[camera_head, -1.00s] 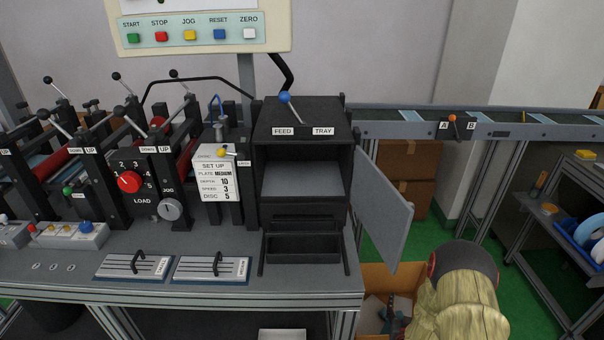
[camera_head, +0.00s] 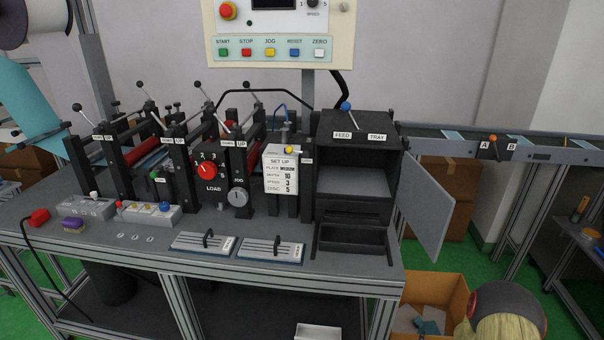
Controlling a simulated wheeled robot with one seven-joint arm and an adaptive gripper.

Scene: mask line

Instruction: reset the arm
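Only a part of my own arm (camera_head: 508,312) shows, at the bottom right of the head view, as a rounded tan link with a dark and red cap. It is right of the machine bench and in front of the cardboard box. My gripper is outside the picture, so its opening and anything in it are hidden.
The machine bench (camera_head: 130,257) fills the left and middle. The feed tray cabinet (camera_head: 357,129) has its grey door (camera_head: 427,208) swung open to the right. A cardboard box (camera_head: 447,290) stands on the green floor below it. A conveyor (camera_head: 550,153) runs behind at right.

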